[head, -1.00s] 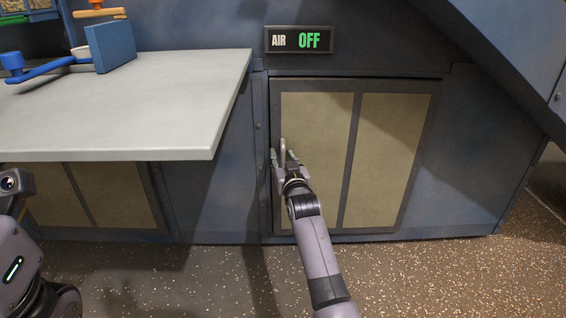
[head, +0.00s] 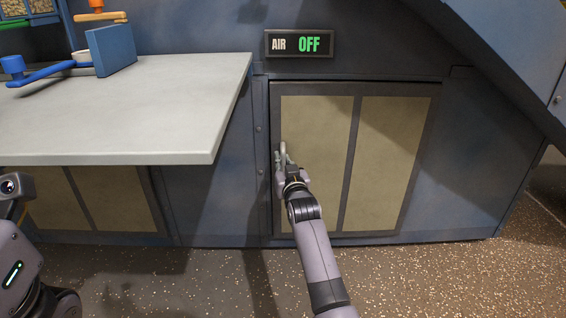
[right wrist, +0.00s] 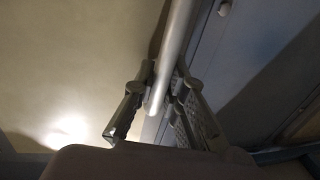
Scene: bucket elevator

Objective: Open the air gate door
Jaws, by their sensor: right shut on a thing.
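The air gate door (head: 315,125) is a dark-framed door with two tan panels, set in the blue wall below the AIR OFF sign (head: 299,42). It looks shut in its frame. Its handle (head: 283,149) is a light metal bar near the left edge, and it also shows in the right wrist view (right wrist: 174,52). My right gripper (head: 284,163) is shut on the handle; in the right wrist view its fingers (right wrist: 158,100) stand on both sides of the bar. My left gripper is not in view; part of my left arm shows at the lower left.
A pale grey table (head: 130,110) juts out left of the door, with a blue block (head: 110,48) and blue pieces on it. Another tan-panelled door (head: 110,195) is under the table. The speckled floor (head: 420,280) in front is clear.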

